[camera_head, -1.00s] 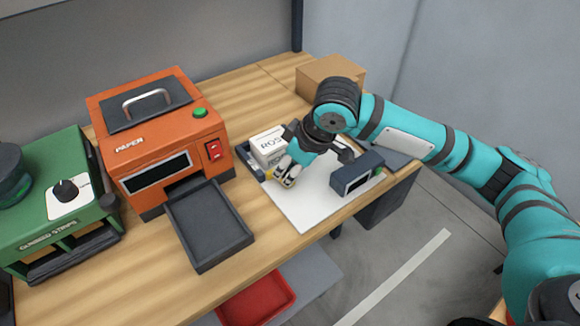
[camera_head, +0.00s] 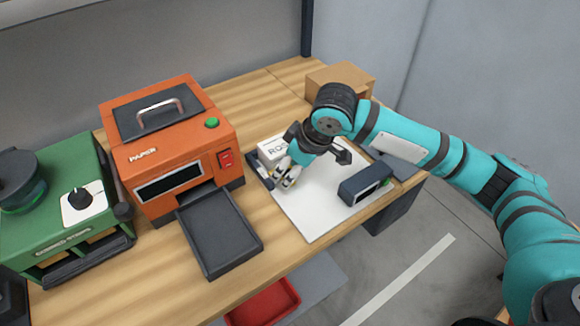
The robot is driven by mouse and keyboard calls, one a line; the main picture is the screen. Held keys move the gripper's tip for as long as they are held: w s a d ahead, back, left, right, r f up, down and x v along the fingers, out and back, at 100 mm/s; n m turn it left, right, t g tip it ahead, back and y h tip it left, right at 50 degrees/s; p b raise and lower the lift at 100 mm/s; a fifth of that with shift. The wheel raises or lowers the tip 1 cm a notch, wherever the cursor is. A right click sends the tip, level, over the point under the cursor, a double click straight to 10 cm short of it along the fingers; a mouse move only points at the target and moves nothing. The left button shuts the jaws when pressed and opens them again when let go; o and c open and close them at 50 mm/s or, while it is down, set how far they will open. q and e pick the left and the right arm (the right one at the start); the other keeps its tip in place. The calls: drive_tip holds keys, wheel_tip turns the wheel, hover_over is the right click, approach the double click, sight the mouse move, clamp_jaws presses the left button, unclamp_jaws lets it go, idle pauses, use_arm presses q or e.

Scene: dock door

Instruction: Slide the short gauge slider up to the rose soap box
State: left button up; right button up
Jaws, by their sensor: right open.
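The white rose soap box (camera_head: 270,149), with part of its lettering showing, stands at the left back of a white board (camera_head: 318,216). My right gripper (camera_head: 314,166) is open over the board, just right of the box. Its left finger with a pale, dark-striped tip is close to the box's front right and hides part of it; I cannot tell if they touch. A dark block with a display window (camera_head: 365,184) sits at the board's right side, apart from the box. It may be the short gauge slider. My left gripper is not in view.
A dark low piece (camera_head: 258,170) lies along the board's left edge. An orange paper machine (camera_head: 170,150) with a dark tray (camera_head: 220,236) stands left, a green machine (camera_head: 60,208) beyond it. A cardboard box (camera_head: 343,76) is behind my gripper. A red bin (camera_head: 262,302) is below the table.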

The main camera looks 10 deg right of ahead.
drive_tip(key=v, duration=1.2)
